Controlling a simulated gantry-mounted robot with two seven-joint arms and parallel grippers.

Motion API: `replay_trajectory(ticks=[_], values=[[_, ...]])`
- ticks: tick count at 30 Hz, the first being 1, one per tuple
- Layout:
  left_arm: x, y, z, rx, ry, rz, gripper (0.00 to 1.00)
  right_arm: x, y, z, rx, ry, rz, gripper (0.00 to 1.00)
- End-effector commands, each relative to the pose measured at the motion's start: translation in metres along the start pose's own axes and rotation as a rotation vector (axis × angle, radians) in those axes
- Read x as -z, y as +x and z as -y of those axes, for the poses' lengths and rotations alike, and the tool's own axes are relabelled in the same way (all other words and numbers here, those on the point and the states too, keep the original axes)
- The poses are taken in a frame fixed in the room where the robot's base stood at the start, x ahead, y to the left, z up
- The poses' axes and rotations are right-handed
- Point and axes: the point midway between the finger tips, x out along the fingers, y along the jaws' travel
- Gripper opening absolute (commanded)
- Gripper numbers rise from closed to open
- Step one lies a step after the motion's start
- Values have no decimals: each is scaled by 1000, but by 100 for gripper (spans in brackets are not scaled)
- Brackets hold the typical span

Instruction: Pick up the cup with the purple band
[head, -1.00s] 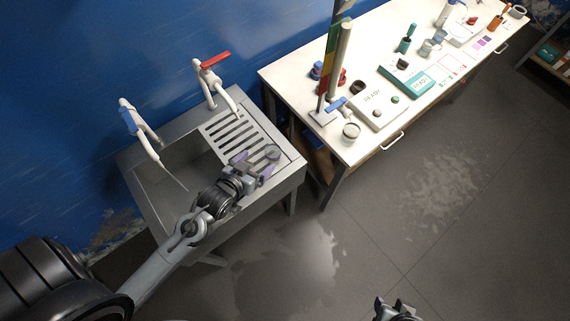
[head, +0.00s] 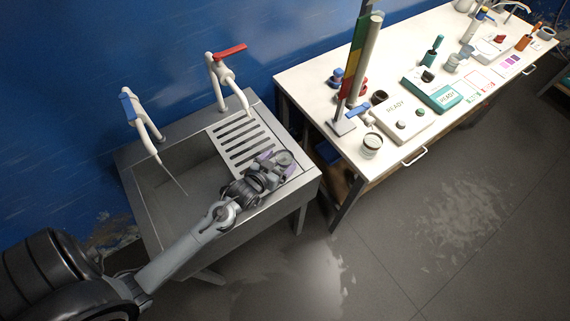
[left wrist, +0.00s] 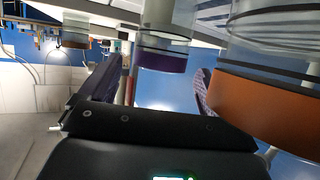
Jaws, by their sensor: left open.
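The cup with the purple band (left wrist: 163,58) shows in the left wrist view, between and beyond my open fingers. In the head view a round grey-rimmed cup (head: 284,158) stands at the right end of the sink's drainboard; its band is not clear there. My left gripper (head: 277,164) is at this cup, its purple fingers open on either side of it. Contact cannot be told. A clear vessel with an orange band (left wrist: 270,108) looms close at the right of the left wrist view. My right gripper is out of view.
The sink (head: 180,185) has a red-handled tap (head: 225,70) and a blue-handled tap (head: 140,118) behind it. The white table (head: 330,75) to the right holds a tall stand, a jar (head: 371,145) and instruments. The floor in front is clear.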

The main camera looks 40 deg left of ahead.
Motion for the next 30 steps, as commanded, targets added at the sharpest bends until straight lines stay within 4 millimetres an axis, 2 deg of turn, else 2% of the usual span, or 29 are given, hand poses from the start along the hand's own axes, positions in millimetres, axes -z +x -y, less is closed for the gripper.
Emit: replay_trajectory(ticks=[5, 16, 26, 30], values=[[0, 9, 0, 0, 0, 0, 91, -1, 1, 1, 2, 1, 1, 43], [0, 52, 0, 0, 1, 0, 91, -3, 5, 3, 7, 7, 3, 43], [0, 56, 0, 0, 1, 1, 91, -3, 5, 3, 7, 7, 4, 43], [0, 56, 0, 0, 1, 1, 69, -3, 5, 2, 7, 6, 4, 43]])
